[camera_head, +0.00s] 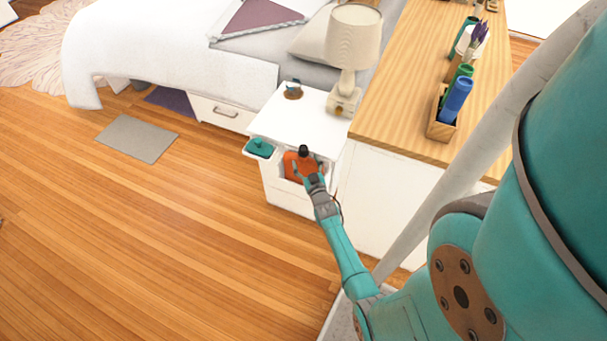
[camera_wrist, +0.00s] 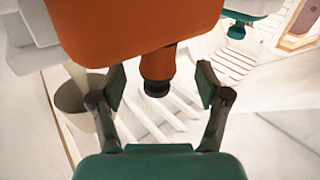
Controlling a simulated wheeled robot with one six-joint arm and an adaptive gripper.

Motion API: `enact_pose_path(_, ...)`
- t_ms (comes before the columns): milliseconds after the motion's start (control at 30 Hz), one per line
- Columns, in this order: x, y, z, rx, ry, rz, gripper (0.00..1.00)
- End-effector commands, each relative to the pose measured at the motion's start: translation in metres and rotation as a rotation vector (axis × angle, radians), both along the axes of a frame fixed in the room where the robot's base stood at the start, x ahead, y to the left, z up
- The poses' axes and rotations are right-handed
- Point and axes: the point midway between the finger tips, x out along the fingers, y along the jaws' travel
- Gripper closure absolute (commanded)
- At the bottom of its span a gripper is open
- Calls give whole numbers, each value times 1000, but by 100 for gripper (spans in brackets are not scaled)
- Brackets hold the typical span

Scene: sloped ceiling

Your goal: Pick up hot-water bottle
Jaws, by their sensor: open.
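The hot-water bottle (camera_head: 290,166) is orange and sits at the front of the white nightstand (camera_head: 262,125), low under its top. In the wrist view the orange body of the bottle (camera_wrist: 135,30) fills the upper middle, and its narrow neck with a dark cap points down between my fingers. My gripper (camera_wrist: 162,80) is open, with one finger on each side of the neck and visible gaps on both sides. In the head view my gripper (camera_head: 307,171) is at the bottle and hides part of it.
A teal object (camera_head: 259,148) is at the nightstand's left front corner. A lamp (camera_head: 352,45) and a small dark item (camera_head: 293,91) stand on top. A wooden-topped cabinet (camera_head: 405,110) is close on the right, a bed (camera_head: 165,50) behind left.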

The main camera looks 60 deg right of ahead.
Motion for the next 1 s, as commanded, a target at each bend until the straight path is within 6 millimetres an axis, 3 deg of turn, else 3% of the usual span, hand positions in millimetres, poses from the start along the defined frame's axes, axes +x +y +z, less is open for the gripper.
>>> enact_pose_path(200, 16, -18, 0, -1, -1, 0, 24)
enact_pose_path(500, 19, -21, -1, 0, 0, 0, 24)
enact_pose_path(533, 19, -21, -1, 0, 0, 0, 27)
enact_pose_path(767, 19, -21, -1, 0, 0, 0, 84)
enact_pose_path(1000, 19, -21, 2, -3, -4, 0, 84)
